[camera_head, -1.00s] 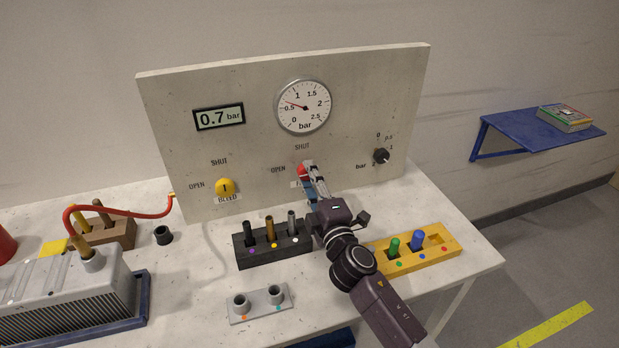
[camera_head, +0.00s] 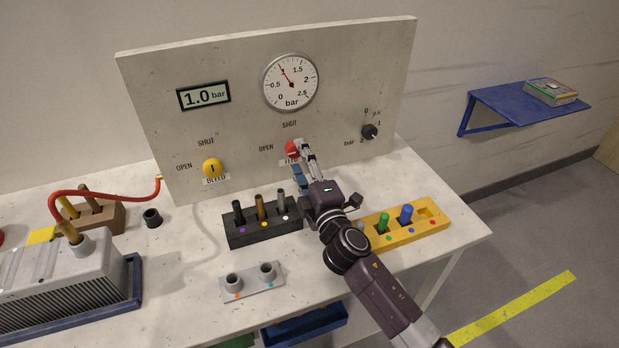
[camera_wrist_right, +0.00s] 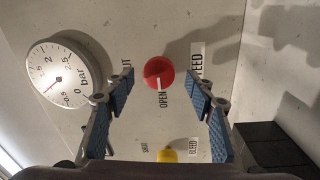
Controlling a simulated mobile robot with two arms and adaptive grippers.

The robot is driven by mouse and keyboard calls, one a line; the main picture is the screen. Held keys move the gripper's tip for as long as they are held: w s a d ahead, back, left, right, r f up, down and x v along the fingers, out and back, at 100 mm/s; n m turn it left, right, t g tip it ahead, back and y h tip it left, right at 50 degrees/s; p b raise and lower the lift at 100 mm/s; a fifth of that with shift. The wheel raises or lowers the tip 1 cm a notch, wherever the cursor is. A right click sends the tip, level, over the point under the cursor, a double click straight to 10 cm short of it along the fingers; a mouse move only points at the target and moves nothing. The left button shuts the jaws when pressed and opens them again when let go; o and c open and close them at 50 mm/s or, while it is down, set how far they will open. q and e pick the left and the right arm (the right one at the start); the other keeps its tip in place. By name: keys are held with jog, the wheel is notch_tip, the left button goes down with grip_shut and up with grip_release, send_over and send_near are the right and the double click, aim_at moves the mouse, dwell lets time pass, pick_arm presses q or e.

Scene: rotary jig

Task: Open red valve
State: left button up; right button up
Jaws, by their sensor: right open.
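The red valve knob (camera_head: 291,149) is on the upright panel, above the FEED label and partly hidden by my right gripper (camera_head: 303,153). In the right wrist view the red knob (camera_wrist_right: 159,72) shows whole, and its white mark points toward the word OPEN. My right gripper (camera_wrist_right: 160,90) is open, its blue-padded fingers apart on either side of the knob's line, with no visible contact. My left gripper is out of view.
The yellow BLEED knob (camera_head: 212,168) is left of the red one, and a black selector (camera_head: 370,132) is to the right.

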jog(key=v, duration=1)
jog(key=shift+s, duration=0.2)
jog(key=shift+f, duration=0.1)
